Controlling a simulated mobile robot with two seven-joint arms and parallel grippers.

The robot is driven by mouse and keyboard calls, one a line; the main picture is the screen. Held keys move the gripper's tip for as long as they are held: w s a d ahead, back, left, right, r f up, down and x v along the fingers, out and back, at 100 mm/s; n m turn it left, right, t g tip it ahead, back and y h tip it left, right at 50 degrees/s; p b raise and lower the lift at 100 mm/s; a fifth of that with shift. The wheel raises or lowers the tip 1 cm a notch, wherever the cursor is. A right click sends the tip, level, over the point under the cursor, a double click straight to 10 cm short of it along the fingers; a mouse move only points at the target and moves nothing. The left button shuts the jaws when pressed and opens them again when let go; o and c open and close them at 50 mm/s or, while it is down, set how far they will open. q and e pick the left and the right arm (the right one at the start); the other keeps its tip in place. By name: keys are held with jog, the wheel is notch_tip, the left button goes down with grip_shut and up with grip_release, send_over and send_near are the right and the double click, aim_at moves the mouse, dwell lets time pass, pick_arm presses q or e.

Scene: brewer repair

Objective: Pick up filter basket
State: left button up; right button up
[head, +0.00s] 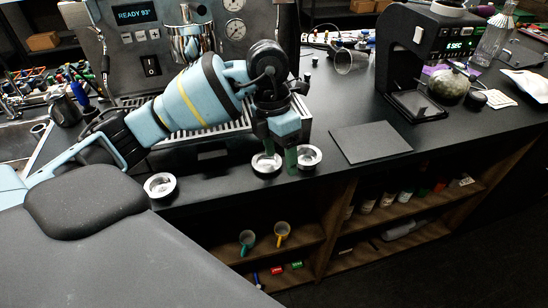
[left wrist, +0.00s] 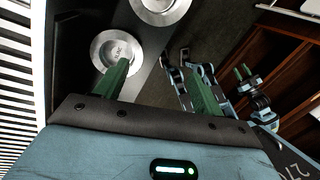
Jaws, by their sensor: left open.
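Three round metal filter baskets stand along the counter's front edge: a left one (head: 160,186), a middle one (head: 264,165) and a right one (head: 311,156). My left gripper (head: 281,157) is open and points down at the middle and right baskets. One green finger overlaps the middle basket; the other is between the two. In the left wrist view, one finger of the left gripper (left wrist: 162,85) overlaps the edge of a basket (left wrist: 113,47). Another basket (left wrist: 160,5) is cut off at the top. My right gripper (left wrist: 243,73) is small there, its fingers apart.
The espresso machine with its drip grate (head: 232,128) stands behind my left arm. A dark flat mat (head: 370,143) and a grinder with a scale (head: 416,105) are to the right.

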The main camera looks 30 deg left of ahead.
pick_arm(q)
notch_tip(320, 180, up, 3)
jog(key=y, duration=0.2)
send_over(267, 165)
jog(key=shift+n+t, duration=0.3)
jog(key=shift+n, duration=0.1)
jog(key=shift+f, duration=4.05)
jog(key=c, duration=0.6)
